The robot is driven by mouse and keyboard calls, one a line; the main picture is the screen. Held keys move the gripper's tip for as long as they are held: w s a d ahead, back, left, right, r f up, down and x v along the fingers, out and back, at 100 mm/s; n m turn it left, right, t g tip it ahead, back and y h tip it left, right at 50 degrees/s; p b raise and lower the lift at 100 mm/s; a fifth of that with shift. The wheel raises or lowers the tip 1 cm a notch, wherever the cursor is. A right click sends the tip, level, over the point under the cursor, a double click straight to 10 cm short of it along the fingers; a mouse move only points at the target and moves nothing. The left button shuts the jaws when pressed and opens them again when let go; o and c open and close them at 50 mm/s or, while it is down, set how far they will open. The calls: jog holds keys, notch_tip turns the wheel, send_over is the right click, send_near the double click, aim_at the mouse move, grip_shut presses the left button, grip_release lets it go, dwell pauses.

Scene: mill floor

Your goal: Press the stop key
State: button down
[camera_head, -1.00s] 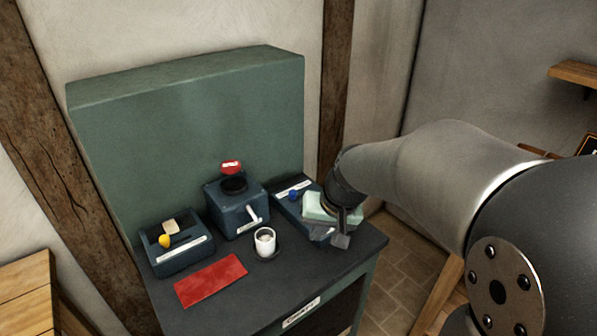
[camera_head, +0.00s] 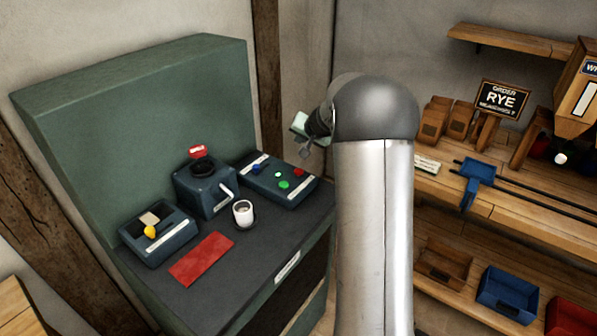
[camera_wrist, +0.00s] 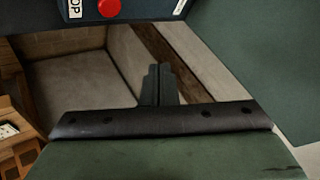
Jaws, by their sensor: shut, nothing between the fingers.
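The dark blue key panel (camera_head: 262,190) lies at the right end of the bench top. The red stop key (camera_head: 298,172) sits near the panel's right end. In the wrist view the red key (camera_wrist: 109,7) shows at the top edge, beside a white label (camera_wrist: 75,8) of which only "OP" can be read. My gripper (camera_head: 304,151) is above and behind the panel's right end, apart from the key. In the wrist view its fingers (camera_wrist: 158,80) are together and empty, with the key up and left of them.
The panel also bears a blue key (camera_head: 255,168) and green keys (camera_head: 284,185). A green backboard (camera_head: 140,130) rises behind. Wooden shelves (camera_head: 500,205) stand right.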

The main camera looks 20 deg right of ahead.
jog(key=shift+f, duration=0.1)
jog(key=b, duration=0.6)
send_over(300, 173)
notch_tip(300, 173, down, 8)
jog(key=shift+d+r, duration=0.1)
jog(key=shift+r, duration=0.05)
jog(key=shift+f+b, duration=0.5)
jog(key=shift+b, duration=0.1)
jog(key=shift+f, duration=0.1)
dwell(1.1)
jog(key=shift+f+b, duration=0.3)
jog(key=shift+b, duration=0.45)
jog(key=shift+f+b, duration=0.55)
jog(key=shift+b, duration=0.1)
dwell(0.4)
dwell(0.4)
jog(key=shift+r+p, duration=0.5)
jog(key=shift+r, duration=0.45)
jog(key=shift+r, duration=0.1)
